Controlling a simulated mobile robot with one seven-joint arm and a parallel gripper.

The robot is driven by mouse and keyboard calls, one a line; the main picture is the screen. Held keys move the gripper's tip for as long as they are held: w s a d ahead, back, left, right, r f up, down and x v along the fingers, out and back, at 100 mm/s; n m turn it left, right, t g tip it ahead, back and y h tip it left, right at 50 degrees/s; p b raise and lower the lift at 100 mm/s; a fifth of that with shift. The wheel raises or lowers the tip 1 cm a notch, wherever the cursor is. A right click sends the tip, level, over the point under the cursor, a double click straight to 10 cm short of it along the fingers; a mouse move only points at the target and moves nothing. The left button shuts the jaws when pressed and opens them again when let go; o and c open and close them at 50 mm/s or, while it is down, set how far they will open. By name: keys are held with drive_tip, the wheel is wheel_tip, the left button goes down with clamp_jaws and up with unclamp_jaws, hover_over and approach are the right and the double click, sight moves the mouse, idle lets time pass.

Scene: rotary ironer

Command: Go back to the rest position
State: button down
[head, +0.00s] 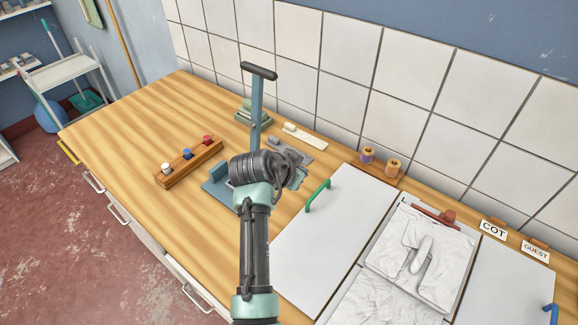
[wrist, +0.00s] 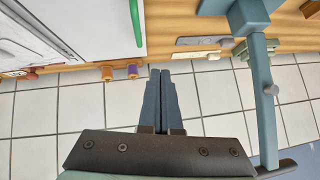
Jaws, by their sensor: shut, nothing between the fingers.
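My gripper (wrist: 160,75) is shut and empty in the wrist view, its two dark fingers side by side and pointing toward the tiled wall and the counter's back edge. In the head view my arm reaches up from the bottom over the wooden counter (head: 130,125), and its dark wrist hides most of the gripper. A blue-grey post with a dark T-shaped handle (head: 258,72) stands just behind my wrist. The post (wrist: 262,75) also shows to the right of the fingers in the wrist view. Its base is partly hidden by my arm.
A wooden rack (head: 188,165) with white, blue and red pieces lies left of my arm. A white panel with a green handle (head: 317,196) is to the right, beside white cloth (head: 425,250). Two spools (head: 380,162) stand at the back. The counter's left part is clear.

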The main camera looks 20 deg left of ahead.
drive_tip(key=s+r, duration=0.1)
drive_tip(key=s+a+r, duration=0.1)
drive_tip(key=shift+s+a+r, duration=0.3)
drive_tip(key=shift+r, duration=0.1)
